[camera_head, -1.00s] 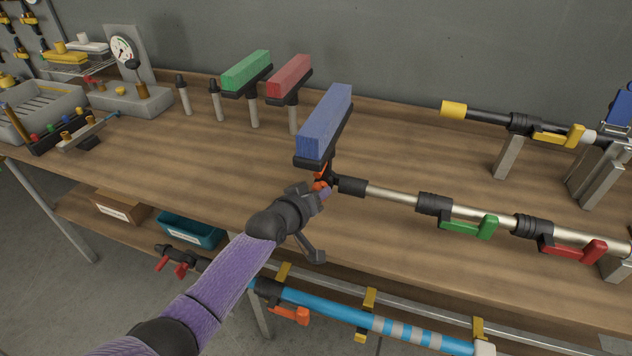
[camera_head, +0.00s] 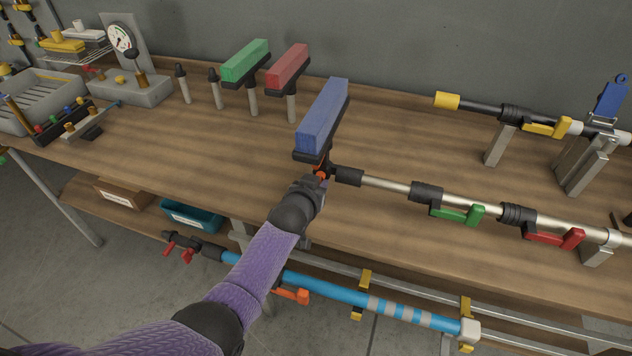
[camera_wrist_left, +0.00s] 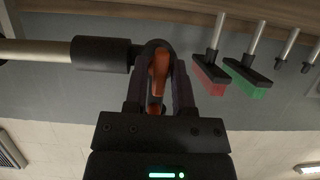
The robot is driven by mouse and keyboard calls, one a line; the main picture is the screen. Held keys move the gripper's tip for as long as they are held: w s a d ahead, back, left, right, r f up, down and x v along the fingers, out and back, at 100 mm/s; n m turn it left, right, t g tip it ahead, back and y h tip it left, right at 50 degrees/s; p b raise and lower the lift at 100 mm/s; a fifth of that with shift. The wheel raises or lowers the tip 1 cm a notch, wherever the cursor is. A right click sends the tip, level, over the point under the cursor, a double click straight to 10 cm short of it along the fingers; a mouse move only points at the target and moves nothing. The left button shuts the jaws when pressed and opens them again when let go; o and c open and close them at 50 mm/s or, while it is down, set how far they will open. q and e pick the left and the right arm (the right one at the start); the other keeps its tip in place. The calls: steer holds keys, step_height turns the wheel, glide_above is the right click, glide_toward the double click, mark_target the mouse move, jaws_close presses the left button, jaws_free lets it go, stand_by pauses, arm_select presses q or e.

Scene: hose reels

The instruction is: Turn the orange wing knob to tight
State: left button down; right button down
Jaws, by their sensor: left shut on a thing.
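The orange wing knob (camera_head: 320,174) sits at the joint where the blue brush head (camera_head: 323,118) meets the left end of a silver pole (camera_head: 390,186). My left gripper (camera_head: 317,181) comes in from the front and is shut on the knob, hiding part of it. In the left wrist view the orange wing (camera_wrist_left: 158,72) stands between the two dark fingers of the left gripper (camera_wrist_left: 158,88), beside the black pole socket (camera_wrist_left: 101,54). The knob's tightness cannot be read from the views. My right gripper is not in view.
Green (camera_head: 245,61) and red (camera_head: 287,66) brush heads stand behind. Green (camera_head: 458,214) and red (camera_head: 555,237) levers are on the pole to the right. A blue pole (camera_head: 335,289) hangs below the bench's front edge. The bench top left of the joint is clear.

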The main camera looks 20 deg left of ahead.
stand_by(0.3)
arm_select(q)
steer(key=c, duration=0.6)
jaws_free()
steer(key=shift+c, duration=0.2)
steer(key=shift+s+r, duration=0.15)
steer(key=p+v, duration=0.5)
steer(key=v, duration=0.4)
steer(key=shift+s+p, duration=0.3)
steer(key=shift+p, duration=0.05)
